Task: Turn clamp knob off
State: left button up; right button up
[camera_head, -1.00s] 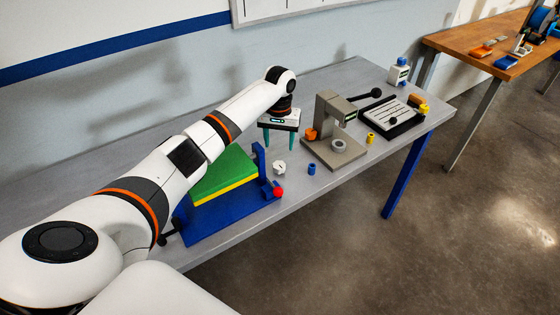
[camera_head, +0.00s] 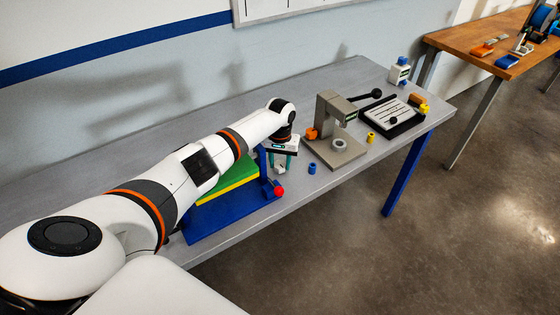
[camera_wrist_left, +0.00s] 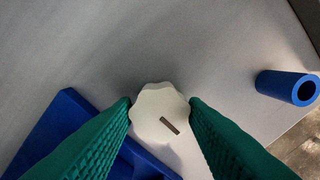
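The white knob (camera_wrist_left: 158,112), scalloped with a dark slot mark on its top, sits between my left gripper's green fingertips (camera_wrist_left: 160,100) in the left wrist view. The fingertips stand apart, close along both sides of the knob; contact is hard to judge. In the head view the knob (camera_head: 280,169) is small and low, beside the blue stand, with my left gripper (camera_head: 282,163) coming down over it from above. A blue stand (camera_head: 235,215) carries a green and yellow block (camera_head: 228,178), partly hidden by my left arm. My right gripper is not in view.
A red ball (camera_head: 279,191) is on the stand's front corner. A grey press (camera_head: 335,130) stands farther right, with a black-framed tray (camera_head: 390,118) beyond.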

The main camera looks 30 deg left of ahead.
pick_arm(q)
jog(key=c, duration=0.5)
jog(key=shift+c, duration=0.2)
jog(key=shift+r+n+p, duration=0.2)
jog(key=shift+n+p, duration=1)
jog(key=n+p, duration=0.2)
jog(key=n, duration=0.2)
jog(key=shift+n, duration=0.3)
jog(key=n+p, duration=0.2)
jog(key=n, duration=0.3)
jog(key=shift+w, duration=0.1)
jog(key=n, duration=0.5)
jog(key=shift+f+n+p, duration=0.1)
jog(key=shift+n+p, duration=0.25)
jog(key=shift+n, duration=0.05)
